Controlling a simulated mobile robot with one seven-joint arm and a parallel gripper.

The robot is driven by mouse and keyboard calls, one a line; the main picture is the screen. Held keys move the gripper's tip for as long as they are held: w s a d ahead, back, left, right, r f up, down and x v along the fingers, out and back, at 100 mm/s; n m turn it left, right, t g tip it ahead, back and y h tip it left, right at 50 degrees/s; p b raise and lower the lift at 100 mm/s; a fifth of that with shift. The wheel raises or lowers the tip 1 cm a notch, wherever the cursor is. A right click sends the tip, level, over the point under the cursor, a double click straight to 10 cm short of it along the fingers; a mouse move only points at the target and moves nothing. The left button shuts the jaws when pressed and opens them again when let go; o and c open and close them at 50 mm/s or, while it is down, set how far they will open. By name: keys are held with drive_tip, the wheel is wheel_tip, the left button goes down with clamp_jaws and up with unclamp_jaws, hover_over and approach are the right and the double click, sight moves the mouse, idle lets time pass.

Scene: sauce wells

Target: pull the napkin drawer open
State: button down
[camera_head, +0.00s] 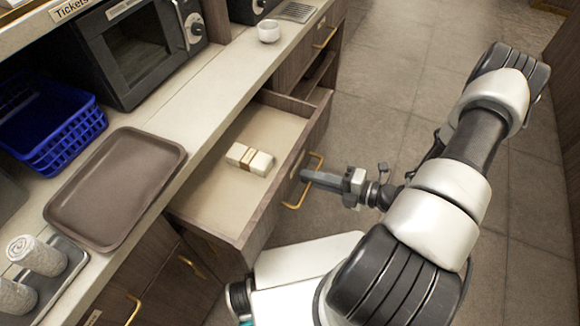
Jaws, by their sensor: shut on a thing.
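The napkin drawer (212,197) stands pulled out from under the counter. A white bundle with a brown band (249,159) lies inside it, and the rest of its floor is bare. A brass bar handle (293,205) is on the drawer's dark wooden front. My gripper (306,176) reaches in from the right and is shut on this handle near its upper end. The gripper's fingers partly cover the handle there.
A brown tray (118,188), blue basket (50,125), microwave (137,45) and white bowl (269,31) stand on the counter (205,95). Rolled white cloths (36,256) sit in a grey tray at lower left. Other cabinet fronts with brass handles flank the drawer. The tiled floor (370,80) beyond is clear.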

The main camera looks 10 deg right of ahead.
drive_tip(key=shift+f+v, duration=0.25)
drive_tip(key=shift+v, duration=0.8)
drive_tip(key=shift+f+v, duration=0.2)
drive_tip(key=shift+v, duration=0.9)
drive_tip(key=shift+d, duration=0.1)
drive_tip(key=c, duration=1.8)
unclamp_jaws()
drive_tip(key=v, duration=1.7)
drive_tip(key=shift+s+d+p, duration=0.1)
drive_tip(key=shift+d+p, duration=0.15)
drive_tip(key=shift+p, duration=0.15)
drive_tip(key=shift+f, duration=0.1)
